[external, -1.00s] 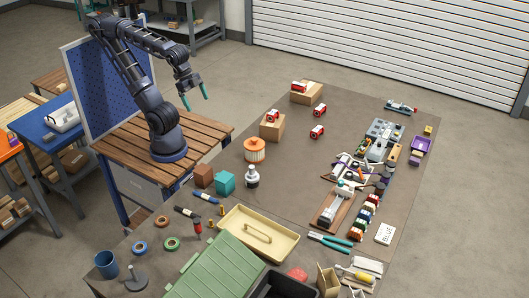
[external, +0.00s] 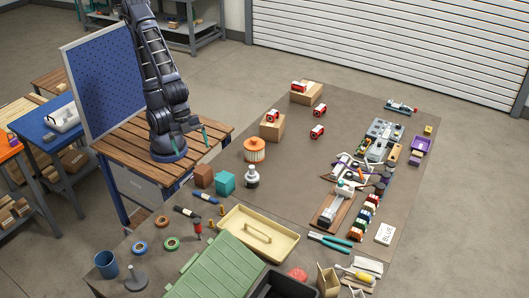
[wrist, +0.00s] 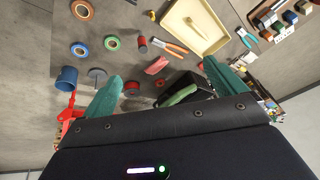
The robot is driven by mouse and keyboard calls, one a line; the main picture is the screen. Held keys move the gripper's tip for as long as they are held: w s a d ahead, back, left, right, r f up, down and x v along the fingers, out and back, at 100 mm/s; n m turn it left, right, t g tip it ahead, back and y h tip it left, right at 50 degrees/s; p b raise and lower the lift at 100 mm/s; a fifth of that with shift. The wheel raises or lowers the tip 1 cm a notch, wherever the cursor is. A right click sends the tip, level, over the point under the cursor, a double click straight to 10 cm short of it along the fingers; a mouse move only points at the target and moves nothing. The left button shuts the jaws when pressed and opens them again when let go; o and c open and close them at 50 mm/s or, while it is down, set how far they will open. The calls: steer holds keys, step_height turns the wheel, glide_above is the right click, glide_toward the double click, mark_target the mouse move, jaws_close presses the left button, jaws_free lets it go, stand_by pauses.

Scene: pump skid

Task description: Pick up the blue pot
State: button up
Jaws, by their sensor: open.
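The blue pot (external: 105,264) is a plain dark-blue cup shape. It stands upright at the near left corner of the grey-brown table in the external view. In the wrist view the blue pot (wrist: 67,78) is at the left, outside the left finger. My gripper (external: 202,133) hangs beside my arm's base above the wooden bench, well apart from the pot. In the wrist view my gripper (wrist: 162,73) has its teal fingers spread wide, with nothing held between them.
A grey stand with a round base (external: 135,280) is close to the pot's right. Blue (external: 139,248) and green (external: 171,243) tape rolls lie behind it. A green ribbed lid (external: 218,268), a cream tray (external: 260,232) and a black bin (external: 283,285) crowd the right side.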

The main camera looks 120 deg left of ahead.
steer(key=w+d+f+m, duration=0.1)
steer(key=d+f+m, duration=0.25)
steer(key=d, duration=0.75)
steer(key=m+g+h, duration=0.3)
steer(key=m+g, duration=0.1)
steer(key=m, duration=0.2)
glide_above(105, 262)
steer(key=w+a, duration=0.3)
step_height(105, 262, down, 18)
steer(key=shift+r, duration=0.1)
steer(key=x, duration=1)
steer(key=shift+w, duration=0.1)
steer(key=c, duration=1.3)
